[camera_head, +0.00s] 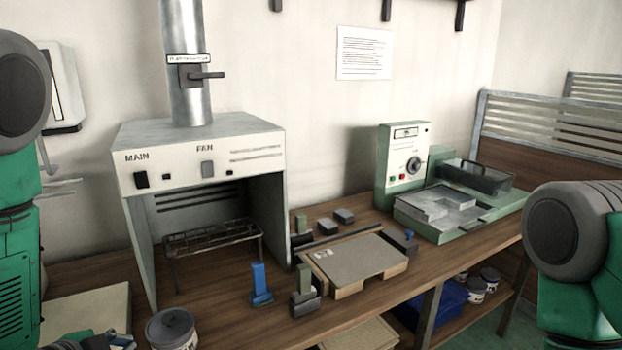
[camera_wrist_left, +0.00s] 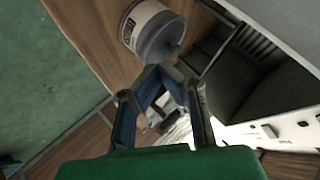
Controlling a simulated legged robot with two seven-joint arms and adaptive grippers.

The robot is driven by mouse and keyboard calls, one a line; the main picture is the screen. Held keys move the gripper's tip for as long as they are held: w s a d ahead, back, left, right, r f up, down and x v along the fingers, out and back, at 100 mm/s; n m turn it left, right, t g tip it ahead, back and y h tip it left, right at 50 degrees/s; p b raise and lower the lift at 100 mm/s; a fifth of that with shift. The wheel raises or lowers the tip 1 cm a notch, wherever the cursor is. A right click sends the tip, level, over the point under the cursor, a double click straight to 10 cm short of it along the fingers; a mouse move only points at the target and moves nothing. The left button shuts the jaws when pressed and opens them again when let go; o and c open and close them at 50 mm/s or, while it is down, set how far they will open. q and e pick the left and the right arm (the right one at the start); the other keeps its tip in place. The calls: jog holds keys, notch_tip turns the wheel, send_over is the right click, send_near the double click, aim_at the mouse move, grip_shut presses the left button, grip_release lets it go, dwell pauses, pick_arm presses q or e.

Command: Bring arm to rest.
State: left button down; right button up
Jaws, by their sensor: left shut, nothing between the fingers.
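My left arm comes in from the left in the head view, green with a dark grey joint. My left gripper (camera_head: 108,341) shows only in part at the bottom left edge, left of the grey lidded can. In the left wrist view, the left gripper (camera_wrist_left: 158,74) has its fingertips together, with nothing held between them. The lidded can (camera_wrist_left: 152,30) appears just beyond the fingertips there. My right arm shows at the right edge of the head view; its gripper is out of frame.
The can (camera_head: 172,329) stands at the bench front. A fume hood (camera_head: 200,150) holds a wire rack (camera_head: 212,241). A grey panel on a wooden frame (camera_head: 358,257), a blue clamp (camera_head: 260,284) and a green machine (camera_head: 403,166) stand along the wooden bench (camera_head: 215,300).

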jog(key=shift+f+b, duration=0.8)
jog(key=shift+f, duration=0.1)
jog(key=shift+c, duration=0.7)
pick_arm(q)
jog(key=s+d+f+n+g, duration=0.2)
jog(key=s+f+n+g, duration=0.1)
jog(key=s+f, duration=0.3)
jog(key=s+d+f+n+g, duration=0.3)
jog(key=s+f, duration=0.4)
jog(key=s, duration=0.4)
jog(key=s+d+f+n+g+y, duration=0.1)
jog(key=s+d+f+n+g, duration=0.1)
jog(key=s+f+n+g, duration=0.2)
jog(key=s+f, duration=0.3)
jog(key=s, duration=0.1)
jog(key=shift+s+d+f, duration=0.15)
jog(key=shift+s, duration=0.05)
pick_arm(e)
jog(key=shift+a, duration=0.1)
